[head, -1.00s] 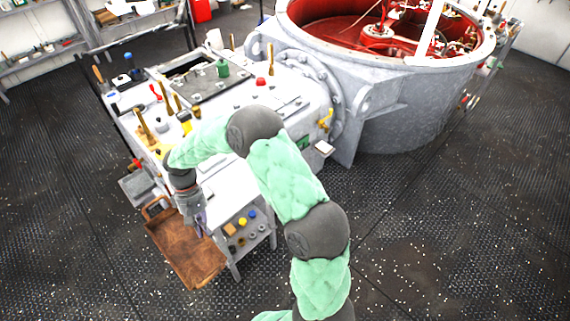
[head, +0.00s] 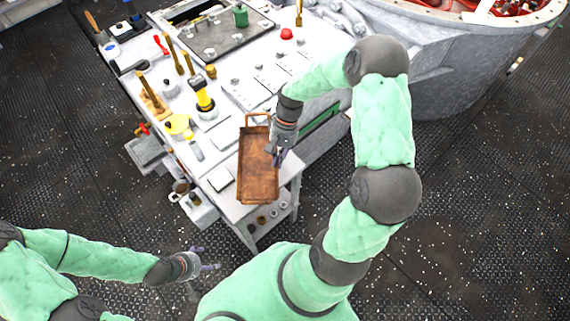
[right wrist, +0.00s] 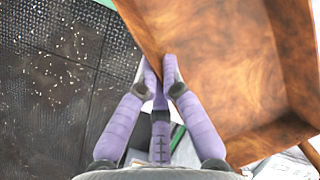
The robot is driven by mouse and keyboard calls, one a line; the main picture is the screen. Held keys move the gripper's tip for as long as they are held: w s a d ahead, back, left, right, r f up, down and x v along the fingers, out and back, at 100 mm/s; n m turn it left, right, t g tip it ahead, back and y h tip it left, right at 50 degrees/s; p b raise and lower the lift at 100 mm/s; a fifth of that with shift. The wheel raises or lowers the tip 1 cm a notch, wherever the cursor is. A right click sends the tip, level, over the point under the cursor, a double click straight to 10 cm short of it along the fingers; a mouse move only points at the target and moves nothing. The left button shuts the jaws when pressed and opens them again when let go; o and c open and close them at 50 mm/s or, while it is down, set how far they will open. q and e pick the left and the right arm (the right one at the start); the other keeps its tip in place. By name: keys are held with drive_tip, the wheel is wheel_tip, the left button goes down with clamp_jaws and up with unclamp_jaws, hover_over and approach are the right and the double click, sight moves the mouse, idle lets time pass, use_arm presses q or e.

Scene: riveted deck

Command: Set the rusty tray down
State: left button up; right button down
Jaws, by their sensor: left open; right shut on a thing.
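The rusty tray (head: 257,183) is a long brown box with low walls and a handle at its far end. In the head view it is over the near right part of the grey workbench; I cannot tell whether it touches the top. My right gripper (head: 277,158) is shut on the tray's right long wall. In the right wrist view the purple fingers (right wrist: 160,75) pinch the wall of the tray (right wrist: 225,60). My left gripper (head: 208,267) is open and empty, low at the left, away from the bench.
The workbench (head: 225,120) carries a yellow-and-black tool (head: 203,95), a yellow piece (head: 178,124), wooden-handled tools, a green canister (head: 240,16) and a red button (head: 286,34). A small white plate (head: 220,178) lies left of the tray. A large grey vessel (head: 450,70) stands behind right.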

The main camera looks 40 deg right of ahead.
sight(283, 182)
drive_tip(key=shift+m, duration=0.6)
drive_tip(key=f+b, duration=0.2)
drive_tip(key=s+d+f+b, duration=0.1)
drive_tip(key=f+b, duration=0.1)
drive_tip(key=f, duration=0.1)
drive_tip(key=f+b, duration=0.2)
drive_tip(key=f, duration=0.1)
drive_tip(key=shift+s+d, duration=0.15)
drive_tip(key=shift+s, duration=0.25)
drive_tip(key=shift+f+b, duration=0.45)
drive_tip(key=shift+f, duration=0.1)
drive_tip(key=c, duration=1.3)
unclamp_jaws()
drive_tip(key=v, duration=1.2)
drive_tip(key=shift+s, duration=0.25)
